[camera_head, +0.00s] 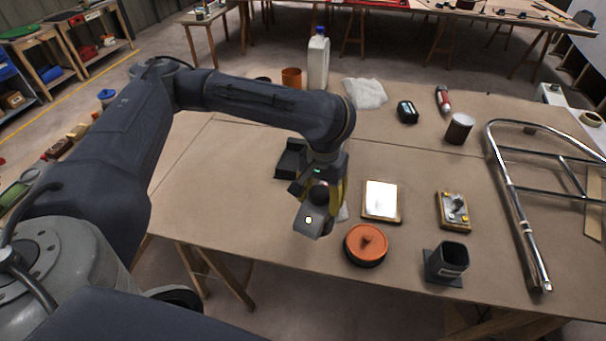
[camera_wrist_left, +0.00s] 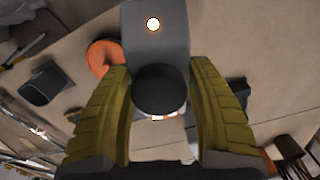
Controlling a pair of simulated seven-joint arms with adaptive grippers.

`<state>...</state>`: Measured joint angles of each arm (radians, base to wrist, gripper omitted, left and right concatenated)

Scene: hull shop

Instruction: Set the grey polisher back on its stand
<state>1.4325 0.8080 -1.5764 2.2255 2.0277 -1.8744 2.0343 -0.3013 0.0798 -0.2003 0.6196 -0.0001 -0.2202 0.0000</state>
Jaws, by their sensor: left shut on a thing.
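My left gripper (camera_head: 322,190) is shut on the grey polisher (camera_head: 313,222) and holds it over the near part of the table; I cannot tell its exact height. In the left wrist view the polisher (camera_wrist_left: 155,35) shows a grey body with a lit round spot and a black round part between the yellow-green fingers of the gripper (camera_wrist_left: 160,95). A dark block-like piece (camera_head: 290,158), possibly the stand, sits just behind and left of the gripper, partly hidden by it. My right gripper is not in view.
An orange round piece with a knob (camera_head: 367,241) lies right of the polisher. Near it are a pale-topped square block (camera_head: 381,200), a board with metal fittings (camera_head: 454,209) and a dark open holder (camera_head: 446,263). A chrome tube frame (camera_head: 515,190) lies right. The table's left part is clear.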

